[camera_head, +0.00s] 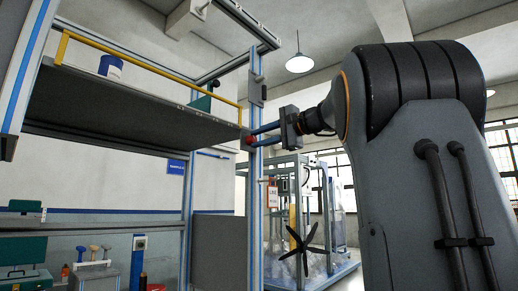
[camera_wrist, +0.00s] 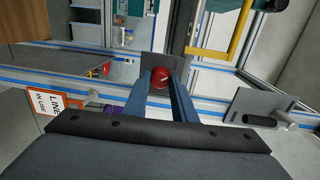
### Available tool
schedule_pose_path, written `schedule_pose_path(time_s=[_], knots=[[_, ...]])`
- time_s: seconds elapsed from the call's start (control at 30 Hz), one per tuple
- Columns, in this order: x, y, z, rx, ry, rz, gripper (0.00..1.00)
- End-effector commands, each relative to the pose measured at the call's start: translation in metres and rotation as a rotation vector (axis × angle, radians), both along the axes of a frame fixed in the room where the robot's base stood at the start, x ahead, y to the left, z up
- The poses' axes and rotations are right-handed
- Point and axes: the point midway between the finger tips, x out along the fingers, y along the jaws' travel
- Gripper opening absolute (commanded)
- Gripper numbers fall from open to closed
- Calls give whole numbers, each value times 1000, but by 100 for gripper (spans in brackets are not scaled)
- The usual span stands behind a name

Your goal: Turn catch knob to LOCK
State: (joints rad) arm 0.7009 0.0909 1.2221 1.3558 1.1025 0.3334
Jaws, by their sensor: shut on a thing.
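The catch knob is a red round knob (camera_wrist: 160,77) with a pale mark on its face, seen in the wrist view between the tips of my gripper (camera_wrist: 161,88). In the head view, the red knob (camera_head: 249,140) shows at the post beside the front corner of the grey shelf. My gripper (camera_head: 266,130) reaches in from the right and its two blue-grey fingers are shut on the knob. A grey plate lies behind the knob in the wrist view. I cannot read any LOCK lettering.
A yellow rail (camera_head: 150,68) edges the grey shelf (camera_head: 130,105), which holds a blue-and-white can (camera_head: 110,67). A blue-edged upright post (camera_head: 255,190) stands by the knob. A black handle on a plate (camera_wrist: 259,120) sits to the right in the wrist view, and a "LINE IN USE" sign (camera_wrist: 55,103) to the left.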

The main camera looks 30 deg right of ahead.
Motion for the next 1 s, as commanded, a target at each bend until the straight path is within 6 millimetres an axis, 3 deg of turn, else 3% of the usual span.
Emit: schedule_pose_path(time_s=[0.4, 0.97, 1.0], knots=[[0, 1, -1, -180, -66, 1, 2], [0, 1, 0, -204, -74, 1, 2], [0, 1, 0, -204, -74, 1, 29]])
